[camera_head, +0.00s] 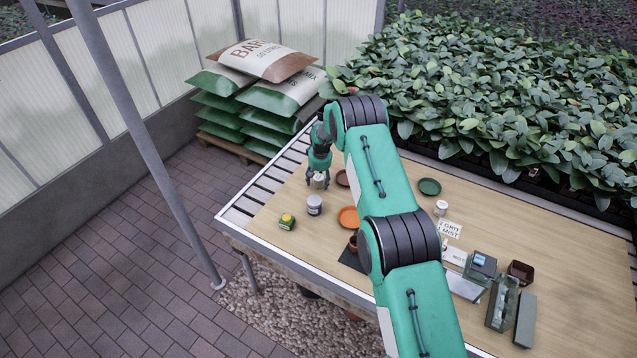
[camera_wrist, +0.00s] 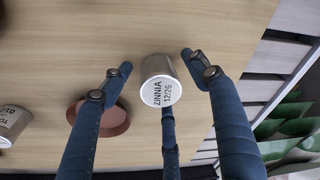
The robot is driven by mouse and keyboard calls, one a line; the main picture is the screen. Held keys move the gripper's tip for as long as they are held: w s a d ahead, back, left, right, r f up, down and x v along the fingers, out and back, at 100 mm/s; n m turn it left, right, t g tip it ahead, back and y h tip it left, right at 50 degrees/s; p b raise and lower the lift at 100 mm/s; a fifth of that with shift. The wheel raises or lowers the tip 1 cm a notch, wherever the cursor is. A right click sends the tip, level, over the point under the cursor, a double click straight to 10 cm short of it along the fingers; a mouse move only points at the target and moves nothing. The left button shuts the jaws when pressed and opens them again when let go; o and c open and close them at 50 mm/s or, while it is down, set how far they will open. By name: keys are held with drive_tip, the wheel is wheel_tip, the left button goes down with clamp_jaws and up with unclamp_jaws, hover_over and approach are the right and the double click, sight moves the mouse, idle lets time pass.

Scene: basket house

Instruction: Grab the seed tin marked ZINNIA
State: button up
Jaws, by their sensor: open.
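The ZINNIA tin (camera_wrist: 158,70) is a small pale metal can, with the dark words "ZINNIA 12/26" on its white face in the wrist view. In the head view the tin (camera_head: 319,181) shows small at the far left part of the wooden table, under my gripper (camera_head: 318,177). In the wrist view my gripper (camera_wrist: 155,68) is open, with blue-grey fingers on both sides of the tin and a third finger below it in the picture. Narrow gaps show between the side fingertips and the tin. I cannot tell whether the third finger touches it.
Another labelled tin (camera_wrist: 10,122) stands left in the wrist view. A reddish-brown saucer (camera_wrist: 98,118) lies behind the left finger. A green-and-yellow pot (camera_head: 287,221) stands near the table's left edge. An orange saucer (camera_head: 349,217) and a green saucer (camera_head: 429,187) lie farther right.

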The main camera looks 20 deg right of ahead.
sight(318, 177)
drive_tip(key=shift+c, duration=0.5)
drive_tip(key=c, duration=1.1)
drive_tip(key=shift+r, duration=0.1)
drive_tip(key=shift+c, duration=0.2)
drive_tip(key=shift+r, duration=4.95)
